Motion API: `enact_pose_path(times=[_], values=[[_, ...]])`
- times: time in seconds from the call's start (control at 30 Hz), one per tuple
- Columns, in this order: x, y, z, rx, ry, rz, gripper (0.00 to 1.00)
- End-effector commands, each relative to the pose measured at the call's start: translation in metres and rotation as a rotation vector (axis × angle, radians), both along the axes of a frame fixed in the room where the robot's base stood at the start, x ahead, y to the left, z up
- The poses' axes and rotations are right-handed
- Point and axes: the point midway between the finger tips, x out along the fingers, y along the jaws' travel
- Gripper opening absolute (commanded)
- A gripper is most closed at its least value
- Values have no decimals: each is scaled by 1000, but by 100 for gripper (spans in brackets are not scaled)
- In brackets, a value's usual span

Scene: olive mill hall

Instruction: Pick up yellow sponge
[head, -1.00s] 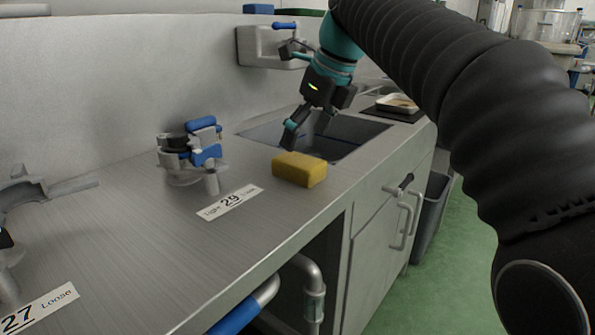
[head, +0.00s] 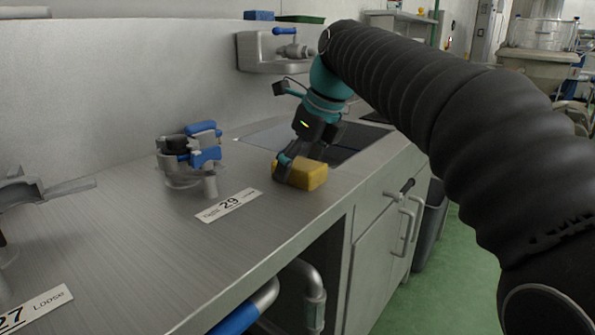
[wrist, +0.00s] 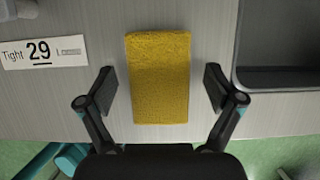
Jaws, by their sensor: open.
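The yellow sponge (head: 313,176) lies on the steel counter, near its front edge and beside the sink. In the wrist view the sponge (wrist: 160,78) lies lengthwise between the two fingers. My gripper (head: 299,165) is down at the sponge, with one finger in front of its left part in the head view. In the wrist view my gripper (wrist: 159,88) is open, one finger on each side, with a visible gap to the sponge on both sides. The far finger is partly hidden in the head view.
The sink (head: 355,142) opens right behind the sponge. A label reading 29 (head: 230,204) and a blue-handled valve fitting (head: 190,157) are to the left. A wall basin (head: 270,52) is at the back.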

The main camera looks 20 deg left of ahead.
Motion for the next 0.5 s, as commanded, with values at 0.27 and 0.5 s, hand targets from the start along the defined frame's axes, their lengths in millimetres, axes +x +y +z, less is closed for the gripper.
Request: enact_pose_path(times=[0.27, 0.5], values=[[0, 0, -2, 0, 0, 0, 92], [0, 0, -5, 1, 0, 0, 92]])
